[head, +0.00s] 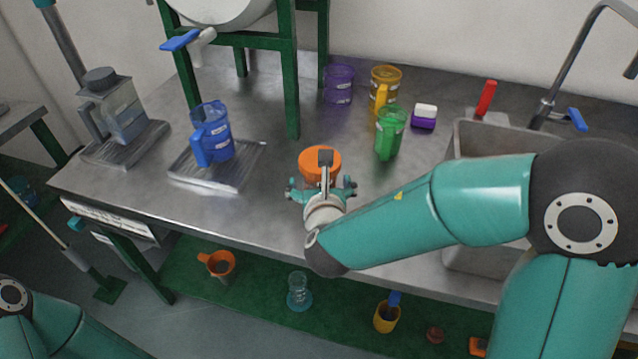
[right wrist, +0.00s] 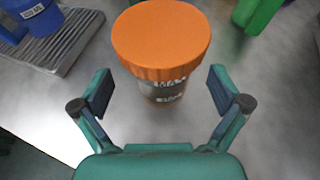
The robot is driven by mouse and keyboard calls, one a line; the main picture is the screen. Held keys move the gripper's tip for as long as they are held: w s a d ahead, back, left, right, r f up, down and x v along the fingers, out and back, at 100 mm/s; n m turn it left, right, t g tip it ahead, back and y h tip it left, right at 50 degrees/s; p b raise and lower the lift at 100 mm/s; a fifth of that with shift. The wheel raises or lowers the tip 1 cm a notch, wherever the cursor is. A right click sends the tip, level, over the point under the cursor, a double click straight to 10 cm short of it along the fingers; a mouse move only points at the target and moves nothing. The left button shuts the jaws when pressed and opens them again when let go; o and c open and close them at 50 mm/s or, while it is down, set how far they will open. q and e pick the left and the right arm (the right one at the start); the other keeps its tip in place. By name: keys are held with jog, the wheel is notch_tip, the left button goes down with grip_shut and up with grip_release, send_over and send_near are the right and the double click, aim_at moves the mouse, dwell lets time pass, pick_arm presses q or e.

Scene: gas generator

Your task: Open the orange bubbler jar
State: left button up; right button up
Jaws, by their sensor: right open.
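The orange bubbler jar has a wide orange lid (head: 320,160) and stands on the steel counter near its front edge. In the right wrist view the orange lid (right wrist: 161,40) sits on a clear body (right wrist: 162,92) with dark lettering, upright. My right gripper (head: 322,188) is open, in front of the jar. In the right wrist view its two fingers (right wrist: 162,92) are spread wide, one to each side of the jar's lower part, and apparently not touching it. My left gripper is outside the view; only part of my left arm shows at lower left.
A blue jug (head: 212,135) stands on a metal tray (head: 238,180) to the left. Green (head: 390,132), yellow (head: 385,85) and purple (head: 338,85) cups stand behind, with a purple-and-white block (head: 424,117). A sink (head: 462,140) is at right. Counter between tray and jar is clear.

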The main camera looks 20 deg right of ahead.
jog(key=x, duration=0.4)
jog(key=shift+d+f, duration=0.1)
jog(key=c, duration=1.4)
notch_tip(320, 180, up, 20)
jog(key=p, duration=0.5)
jog(key=o, duration=0.6)
jog(key=shift+c, duration=0.2)
jog(key=c, duration=0.9)
jog(key=shift+c, duration=0.2)
